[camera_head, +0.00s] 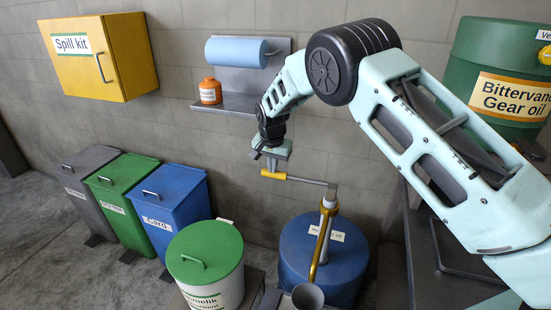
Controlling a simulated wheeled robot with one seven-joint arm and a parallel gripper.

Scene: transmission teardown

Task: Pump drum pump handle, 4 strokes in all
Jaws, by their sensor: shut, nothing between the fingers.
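The drum pump (328,208) stands upright on a blue drum (295,253). Its grey handle (308,181) sticks out to the left from the pump top, roughly level, and ends in a yellow grip (274,175). My gripper (271,163) points down at the yellow grip, with its fingers shut and empty. It looks close to or touching the top of the grip; I cannot tell whether there is contact. The fingertips are small and partly hidden. A curved brass-coloured spout (319,255) runs down the pump's front towards a grey funnel-like cup (307,296).
A green-lidded white bin (206,258) stands left of the drum. Blue (171,205), green (121,195) and grey bins line the wall. A green gear-oil drum (500,65) is at right.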

